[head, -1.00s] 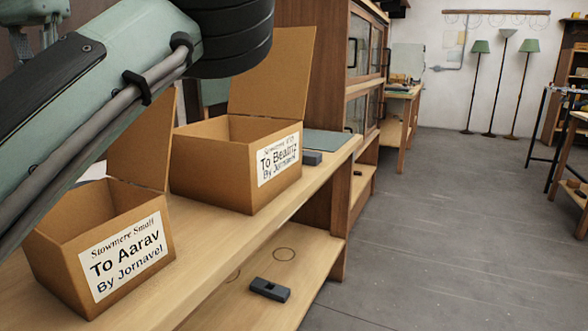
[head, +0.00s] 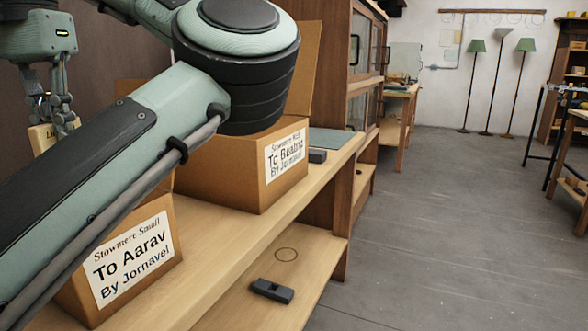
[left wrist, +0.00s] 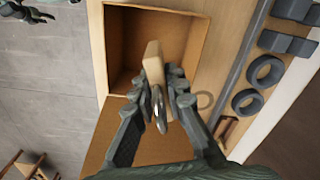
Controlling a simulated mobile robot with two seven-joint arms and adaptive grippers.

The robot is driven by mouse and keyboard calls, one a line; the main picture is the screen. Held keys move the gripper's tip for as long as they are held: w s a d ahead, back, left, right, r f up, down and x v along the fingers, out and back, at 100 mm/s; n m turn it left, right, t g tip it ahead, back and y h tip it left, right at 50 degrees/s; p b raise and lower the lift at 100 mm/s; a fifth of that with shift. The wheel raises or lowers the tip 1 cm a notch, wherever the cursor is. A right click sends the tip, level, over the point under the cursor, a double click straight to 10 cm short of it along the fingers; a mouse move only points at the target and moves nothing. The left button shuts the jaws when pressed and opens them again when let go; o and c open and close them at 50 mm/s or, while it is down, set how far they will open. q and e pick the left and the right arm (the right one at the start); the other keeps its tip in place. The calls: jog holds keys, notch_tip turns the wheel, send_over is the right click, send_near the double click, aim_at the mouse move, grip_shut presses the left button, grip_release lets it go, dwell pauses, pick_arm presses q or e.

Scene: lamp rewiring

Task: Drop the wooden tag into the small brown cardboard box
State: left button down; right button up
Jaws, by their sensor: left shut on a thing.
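The small brown cardboard box (head: 122,262), labelled "Stowmere Small To Aarav", stands on the bench at the lower left in the head view. My arm covers its opening. My left gripper (head: 58,125) is at the upper left, pointing down and shut on the pale wooden tag (head: 42,136). In the left wrist view the tag (left wrist: 153,62) sticks out beyond the fingertips of my left gripper (left wrist: 158,85), over an open cardboard box (left wrist: 198,45). That box's label is not visible there. A dark gripper (left wrist: 25,11), probably my right one, shows at the top left corner; its jaws are unclear.
A larger cardboard box (head: 245,175), labelled "To Beatriz", stands behind the small one with its lid up. A dark block (head: 271,290) lies on the lower shelf. Dark rings (left wrist: 265,71) and blocks lie on the bench.

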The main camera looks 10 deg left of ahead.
pick_arm(q)
jog(key=c, duration=1.5)
grip_release()
jog(key=shift+o, duration=0.2)
jog(key=shift+r, duration=0.1)
notch_tip(320, 180, up, 12)
jog(key=shift+f, duration=0.1)
